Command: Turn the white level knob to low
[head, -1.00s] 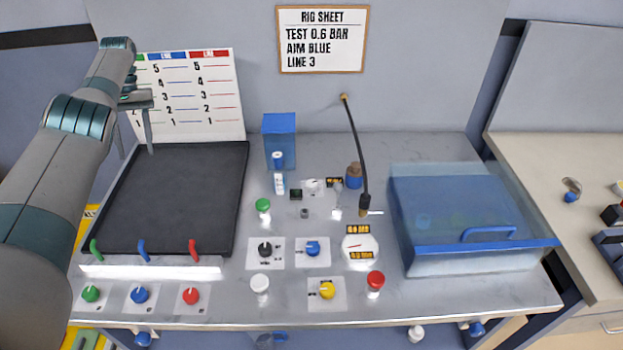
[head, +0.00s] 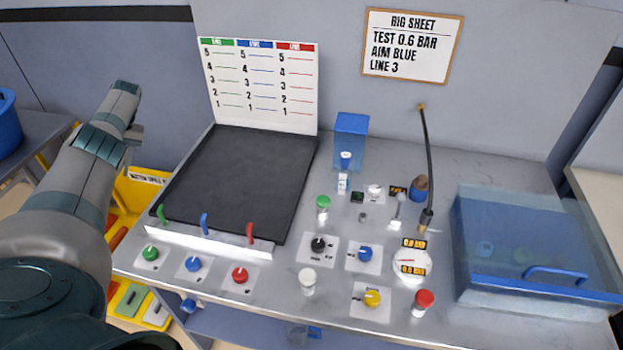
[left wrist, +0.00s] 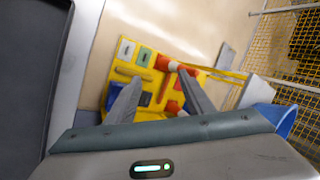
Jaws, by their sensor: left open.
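A white round knob (head: 308,281) stands near the front middle of the metal bench, left of the yellow knob. A smaller white knob (head: 375,191) sits on a plate farther back; I cannot read its label or tell which one is the level knob. My left gripper is mostly hidden behind its own arm in the head view, left of the bench. In the left wrist view the left gripper (left wrist: 158,92) is open, its fingers apart and empty, above the floor and a yellow board. My right gripper is not in view.
Green (head: 150,253), blue (head: 194,264) and red (head: 240,275) knobs line the front left. Black (head: 318,245), blue (head: 365,254) and yellow (head: 372,298) knobs and a red-topped post (head: 425,299) crowd the middle. A black tray (head: 235,180) lies behind; a blue clear box (head: 530,240) stands right.

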